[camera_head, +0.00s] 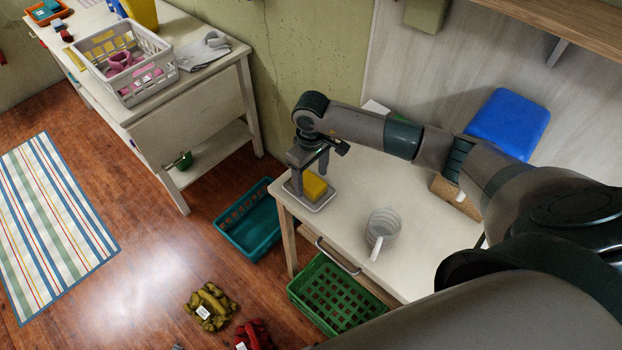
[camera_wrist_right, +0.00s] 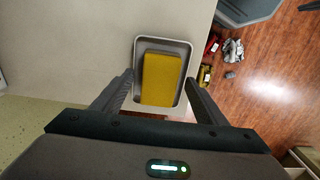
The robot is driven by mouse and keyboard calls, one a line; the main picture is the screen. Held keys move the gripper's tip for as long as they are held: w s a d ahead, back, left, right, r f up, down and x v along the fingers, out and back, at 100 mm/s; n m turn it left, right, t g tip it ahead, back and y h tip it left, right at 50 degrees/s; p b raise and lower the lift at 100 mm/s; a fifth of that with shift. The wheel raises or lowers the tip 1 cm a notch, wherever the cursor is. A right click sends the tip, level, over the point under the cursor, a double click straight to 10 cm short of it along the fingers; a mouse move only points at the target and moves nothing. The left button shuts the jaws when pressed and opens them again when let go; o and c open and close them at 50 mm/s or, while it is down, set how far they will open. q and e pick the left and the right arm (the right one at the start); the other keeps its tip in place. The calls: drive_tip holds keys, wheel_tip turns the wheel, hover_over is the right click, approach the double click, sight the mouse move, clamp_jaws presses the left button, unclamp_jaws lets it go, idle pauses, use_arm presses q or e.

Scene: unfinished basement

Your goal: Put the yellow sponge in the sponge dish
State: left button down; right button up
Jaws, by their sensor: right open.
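In the right wrist view the sponge (camera_wrist_right: 159,79) sits inside the rim of the dish (camera_wrist_right: 189,48), a little off centre. My right gripper (camera_head: 308,172) is open and points down over the dish, one finger on each side of the sponge. In the right wrist view its fingers (camera_wrist_right: 158,98) stand apart from the sponge's sides. My left gripper does not show.
A clear measuring cup (camera_head: 382,226) and a blue container (camera_head: 509,122) stand on the table (camera_head: 345,222). A teal basket (camera_head: 248,221) and a green crate (camera_head: 335,296) are on the floor below. A second table holds a white basket (camera_head: 122,88).

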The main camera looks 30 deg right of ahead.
sight(311, 182)
wheel_tip(311, 182, up, 10)
drive_tip(key=p, duration=0.1)
drive_tip(key=shift+p, duration=0.3)
drive_tip(key=shift+s, duration=0.1)
idle(0.6)
